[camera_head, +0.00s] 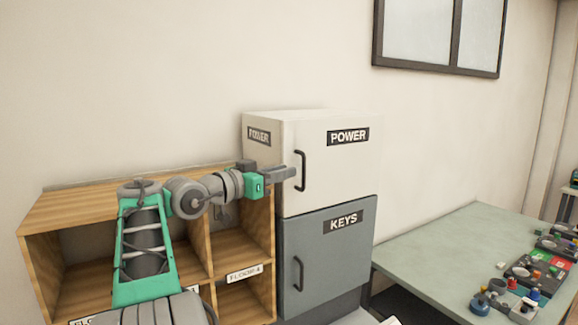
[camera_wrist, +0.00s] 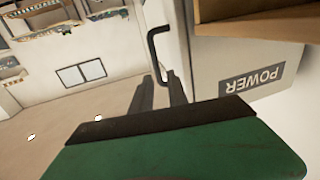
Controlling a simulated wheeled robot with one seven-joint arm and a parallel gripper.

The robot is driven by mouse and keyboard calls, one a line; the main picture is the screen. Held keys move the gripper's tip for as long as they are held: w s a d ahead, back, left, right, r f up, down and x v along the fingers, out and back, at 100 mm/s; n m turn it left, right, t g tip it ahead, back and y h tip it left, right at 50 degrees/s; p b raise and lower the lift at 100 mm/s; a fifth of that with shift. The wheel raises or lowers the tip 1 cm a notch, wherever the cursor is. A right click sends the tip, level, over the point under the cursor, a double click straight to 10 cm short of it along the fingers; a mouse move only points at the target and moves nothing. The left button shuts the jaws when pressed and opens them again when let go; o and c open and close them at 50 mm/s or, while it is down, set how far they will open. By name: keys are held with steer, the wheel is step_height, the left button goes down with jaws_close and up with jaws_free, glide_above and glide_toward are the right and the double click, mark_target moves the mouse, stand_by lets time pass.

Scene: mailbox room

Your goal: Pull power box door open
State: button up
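The white power box (camera_head: 262,160) stands on top of the grey keys box. Its front door (camera_head: 345,170), labelled POWER, looks closed. A dark vertical bar handle (camera_head: 300,170) is at the door's left edge. My gripper (camera_head: 291,174) is at the handle, coming from the left. In the wrist view, the two fingers (camera_wrist: 161,90) are apart with a gap between them. The handle (camera_wrist: 155,48) shows just beyond the fingertips, one end near the gap. I cannot tell whether they touch it. The box's labelled side (camera_wrist: 240,72) is at the right there.
The grey keys box (camera_head: 340,255) with its own handle is directly below. A wooden shelf (camera_head: 110,180) with cubbies stands at the left. A green table (camera_head: 430,250) with several small items is at the right. A window (camera_head: 440,35) hangs on the wall.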

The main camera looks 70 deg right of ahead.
mark_target(303, 186)
steer(key=p+x, duration=0.1)
steer(key=x, duration=0.2)
steer(key=p+x, duration=0.1)
steer(key=x, duration=0.3)
steer(key=shift+s+a, duration=0.1)
steer(key=shift+s, duration=0.2)
steer(key=shift+w, duration=0.1)
steer(key=shift+c, duration=0.2)
jaws_close()
stand_by(0.5)
